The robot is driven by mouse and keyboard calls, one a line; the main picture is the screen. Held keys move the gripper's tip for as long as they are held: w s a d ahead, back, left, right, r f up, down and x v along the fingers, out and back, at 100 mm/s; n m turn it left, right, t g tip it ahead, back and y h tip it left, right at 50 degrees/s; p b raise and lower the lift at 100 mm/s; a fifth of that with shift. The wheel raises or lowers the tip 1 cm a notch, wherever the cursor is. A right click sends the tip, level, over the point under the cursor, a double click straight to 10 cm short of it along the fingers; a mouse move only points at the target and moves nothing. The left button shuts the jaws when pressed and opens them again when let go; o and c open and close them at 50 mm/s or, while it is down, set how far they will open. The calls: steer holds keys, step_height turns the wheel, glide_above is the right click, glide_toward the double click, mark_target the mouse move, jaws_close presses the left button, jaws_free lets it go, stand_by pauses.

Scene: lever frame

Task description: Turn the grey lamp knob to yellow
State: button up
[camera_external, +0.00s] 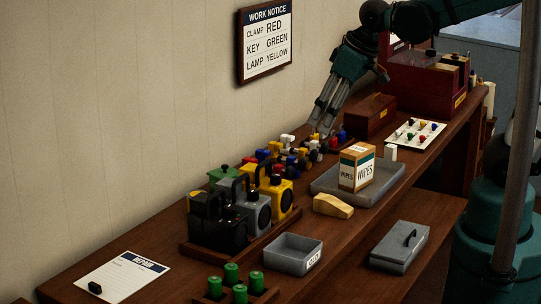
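Several box-shaped lamps in black, grey, yellow and green stand in a wooden tray (200,252) at the middle left. A grey lamp (241,212) stands among them, partly hidden by the black lamp (211,228). I cannot make out a grey knob or its setting. My gripper (319,131) points down, tilted, over a cluster of small coloured pieces (297,157) behind the lamps. It is apart from the grey lamp. The fingers look close together, but whether they are shut or hold anything is too small to tell.
A work notice (266,40) on the wall reads clamp red, key green, lamp yellow. A wipes box (357,168) stands in a grey tray (325,186). A white card (415,133) bears several coloured knobs. A repair sheet (122,279) and green cylinders (231,275) are in front.

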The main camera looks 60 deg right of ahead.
steer(key=s+d+t+b, duration=0.1)
steer(key=s+d+b, duration=0.1)
steer(key=s, duration=0.3)
steer(key=shift+s+d+f+m+t, duration=0.35)
steer(key=shift+d+f+m+t, duration=0.05)
steer(key=shift+d, duration=0.2)
stand_by(0.3)
steer(key=shift+s, duration=0.1)
stand_by(0.7)
steer(key=w+a+n+g+p, duration=0.1)
steer(key=w+a+g+p, duration=0.15)
steer(key=w, duration=0.35)
steer(key=w+a+g+p, duration=0.1)
steer(key=w+a+p, duration=0.2)
steer(key=w+a, duration=0.15)
steer(key=shift+w+a+f+n+g+p, duration=0.25)
steer(key=shift+w+a+f+g+p, duration=0.4)
steer(key=shift+w+a+f, duration=0.85)
steer(key=shift+w+a+f+n+g+p, duration=0.35)
steer(key=shift+w+a+f+p, duration=0.5)
steer(key=shift+w+a+f, duration=0.6)
steer(key=shift+w+a+f+n+g+p, duration=0.2)
steer(key=shift+w+a+f+g+p, duration=0.45)
steer(key=shift+w+a+f, duration=0.9)
steer(key=shift+w+d, duration=0.15)
steer(key=shift+d, duration=0.1)
